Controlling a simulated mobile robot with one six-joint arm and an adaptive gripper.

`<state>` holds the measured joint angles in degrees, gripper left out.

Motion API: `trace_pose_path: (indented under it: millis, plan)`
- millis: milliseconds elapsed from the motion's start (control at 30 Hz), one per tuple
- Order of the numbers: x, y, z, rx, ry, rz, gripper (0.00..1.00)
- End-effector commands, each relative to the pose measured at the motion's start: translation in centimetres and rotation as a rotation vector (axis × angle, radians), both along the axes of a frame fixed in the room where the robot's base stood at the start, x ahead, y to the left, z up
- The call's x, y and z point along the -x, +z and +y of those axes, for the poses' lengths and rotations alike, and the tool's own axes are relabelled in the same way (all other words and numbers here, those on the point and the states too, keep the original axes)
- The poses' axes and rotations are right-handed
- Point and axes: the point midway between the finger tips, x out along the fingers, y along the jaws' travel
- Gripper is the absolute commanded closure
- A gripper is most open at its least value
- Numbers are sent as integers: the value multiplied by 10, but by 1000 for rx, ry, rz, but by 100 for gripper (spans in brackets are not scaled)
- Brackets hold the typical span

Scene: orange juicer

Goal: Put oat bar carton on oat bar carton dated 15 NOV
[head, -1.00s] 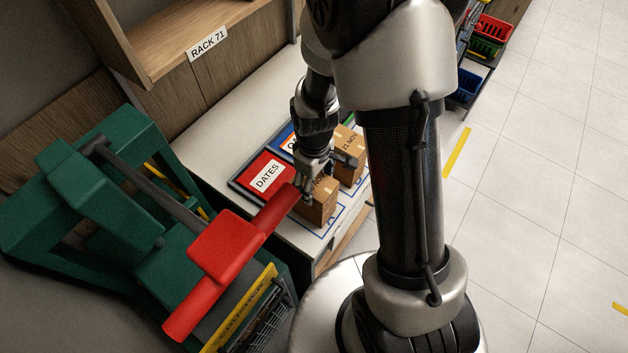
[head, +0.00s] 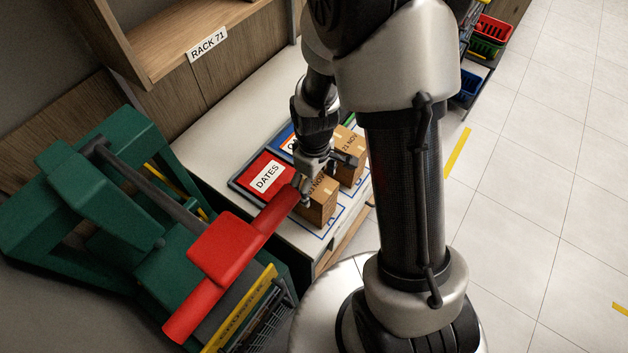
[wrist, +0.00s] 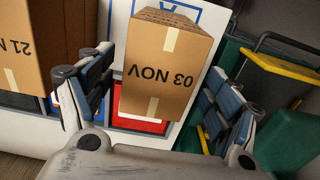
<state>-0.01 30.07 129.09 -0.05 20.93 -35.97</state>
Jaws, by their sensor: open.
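A brown carton marked 03 NOV (head: 320,211) stands on the white counter; its printed face shows upside down in the wrist view (wrist: 165,75). A second carton marked 21 NOV (head: 350,170) stands beside it, farther back, and shows partly at the left of the wrist view (wrist: 22,50). No carton dated 15 NOV can be read in these frames. My gripper (head: 317,180) is open and empty just above the 03 NOV carton. In the wrist view its fingers (wrist: 160,62) are spread on either side of that carton, with no visible grip.
A red DATES board (head: 266,178) lies behind the cartons. Blue outlined marks (head: 330,236) are on the counter's front. A green machine with a red handle (head: 228,250) stands close at the left. The white counter (head: 215,135) is clear toward the back left.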

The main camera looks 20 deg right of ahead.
Motion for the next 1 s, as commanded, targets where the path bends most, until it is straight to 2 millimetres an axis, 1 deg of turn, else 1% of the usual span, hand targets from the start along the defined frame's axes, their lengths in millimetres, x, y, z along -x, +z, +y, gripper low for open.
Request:
trace_pose_path:
  millis: [33, 300, 400, 500, 600, 700, 1000]
  plan:
    - [-2, 10, 0, 0, 0, -7, 18]
    - [-2, 69, 0, 0, 0, -9, 18]
    - [-2, 88, 0, 1, 0, -8, 18]
    - [-1, 102, 0, 0, 0, -5, 18]
    - [-1, 111, 0, 0, 0, -4, 18]
    - [-1, 115, 0, 0, 0, -3, 18]
    - [-1, 115, 0, 0, 0, -2, 18]
